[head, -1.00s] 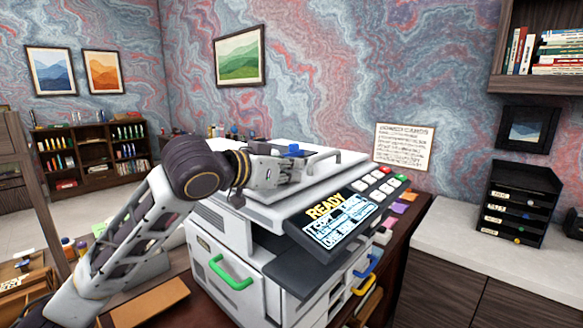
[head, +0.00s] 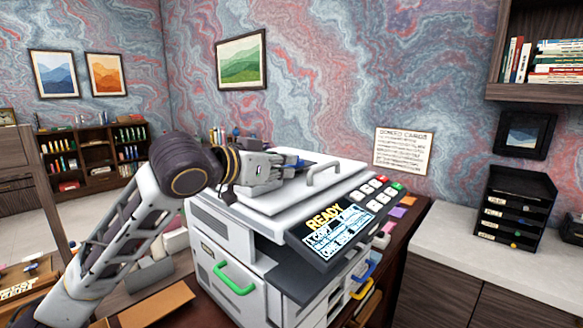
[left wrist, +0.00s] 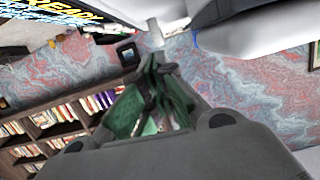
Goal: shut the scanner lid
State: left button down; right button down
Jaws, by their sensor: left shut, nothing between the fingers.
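The scanner (head: 270,262) is a boxy white and grey machine with a slanted panel reading READY. Its white lid (head: 285,196) lies almost flat over the top and has a raised bar handle (head: 323,173) near the front right. I cannot tell whether the lid sits flush, as my gripper covers its left part. My left gripper (head: 298,162) is shut and empty, low over the lid's back left part; contact is unclear. In the left wrist view its greenish fingers (left wrist: 158,75) are together. My right gripper is not in view.
A white counter (head: 480,258) with a dark letter tray (head: 515,210) stands at the right. A bookshelf (head: 95,155) is far left. A brown box (head: 157,303) lies low at the left.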

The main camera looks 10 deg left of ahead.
pick_arm(q)
jog(key=v, duration=0.7)
jog(key=shift+r, duration=0.2)
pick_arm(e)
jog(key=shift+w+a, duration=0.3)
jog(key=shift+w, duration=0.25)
pick_arm(q)
jog(key=shift+s+a, duration=0.15)
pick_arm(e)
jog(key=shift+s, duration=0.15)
